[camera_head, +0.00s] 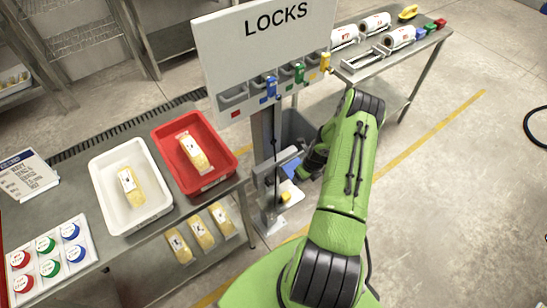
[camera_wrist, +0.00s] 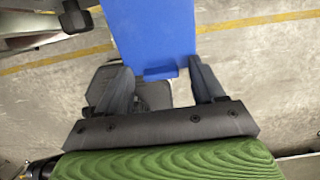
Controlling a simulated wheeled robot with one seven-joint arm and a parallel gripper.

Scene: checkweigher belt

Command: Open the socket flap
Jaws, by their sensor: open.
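A flat blue panel, apparently the socket flap (camera_wrist: 152,30), fills the top middle of the wrist view. A small blue lip (camera_wrist: 160,73) stands out at its near edge. In the head view, a small patch of blue (camera_head: 291,168) shows on the post below the LOCKS board, partly hidden by my arm. My gripper (camera_wrist: 155,68) is open, with one finger on each side of the lip. I cannot tell whether either finger touches it. In the head view, my gripper (camera_head: 305,168) is beside the post and mostly hidden. Whatever the panel covers is not visible.
The LOCKS board (camera_head: 277,40) carries blue, green and yellow locks above my gripper. A table on the left holds a white tray (camera_head: 102,178) and a red tray (camera_head: 160,143). A bench (camera_head: 410,58) with rolls stands behind.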

